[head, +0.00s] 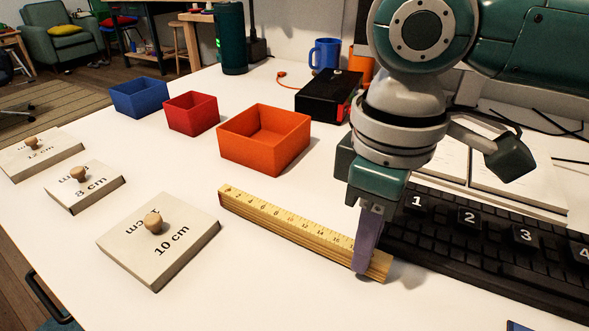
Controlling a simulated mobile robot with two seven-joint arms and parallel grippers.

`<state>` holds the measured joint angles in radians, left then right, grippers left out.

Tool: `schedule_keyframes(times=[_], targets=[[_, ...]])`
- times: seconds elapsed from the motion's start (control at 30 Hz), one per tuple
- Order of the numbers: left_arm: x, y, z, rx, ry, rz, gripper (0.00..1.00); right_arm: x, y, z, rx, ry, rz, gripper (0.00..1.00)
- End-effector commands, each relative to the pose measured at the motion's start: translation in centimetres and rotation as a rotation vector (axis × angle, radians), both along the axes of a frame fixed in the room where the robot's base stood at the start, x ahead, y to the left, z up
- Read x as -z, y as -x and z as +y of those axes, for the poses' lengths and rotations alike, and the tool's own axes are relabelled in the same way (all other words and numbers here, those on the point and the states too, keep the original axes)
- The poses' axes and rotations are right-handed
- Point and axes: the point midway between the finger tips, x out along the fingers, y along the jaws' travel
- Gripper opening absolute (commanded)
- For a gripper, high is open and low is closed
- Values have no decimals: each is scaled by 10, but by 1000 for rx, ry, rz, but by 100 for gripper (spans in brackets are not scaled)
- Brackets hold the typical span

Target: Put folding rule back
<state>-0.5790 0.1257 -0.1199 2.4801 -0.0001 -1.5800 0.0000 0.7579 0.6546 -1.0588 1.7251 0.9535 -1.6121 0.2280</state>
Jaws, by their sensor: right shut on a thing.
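The folding rule (290,223) is a yellow wooden bar with printed numbers. It lies at a slant in the middle of the white desk in the head view, apparently on or just above the surface. My right gripper (366,262) comes down from above at the rule's right, nearer end and is shut on it. The purple-grey finger hides a small part of the rule, and the other finger is hidden. My left gripper is not in the view.
Orange (262,155), red (190,125) and blue (139,107) open boxes stand behind the rule. Wooden-knobbed blocks marked 10 cm (185,241), 8 cm (98,195) and 12 cm (55,158) lie left. A black keyboard (480,240) is close on the right. A black device (322,100) stands behind.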

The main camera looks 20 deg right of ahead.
Motion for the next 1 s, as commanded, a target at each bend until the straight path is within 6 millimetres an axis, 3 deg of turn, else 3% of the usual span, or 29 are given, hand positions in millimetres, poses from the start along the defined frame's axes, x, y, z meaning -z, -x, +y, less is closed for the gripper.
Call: schedule_keyframes(times=[0.37,0.4,0.63,0.9,1.0], targets=[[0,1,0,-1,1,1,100,6,0,0,-1,-1,-2,0],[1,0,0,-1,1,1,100,6,0,0,-1,-1,-2,24],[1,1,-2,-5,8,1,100,6,0,0,-1,-1,-1,50],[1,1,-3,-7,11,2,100,4,0,0,-1,0,-2,51],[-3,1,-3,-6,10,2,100,-6,-1,0,-1,-1,-3,51]])
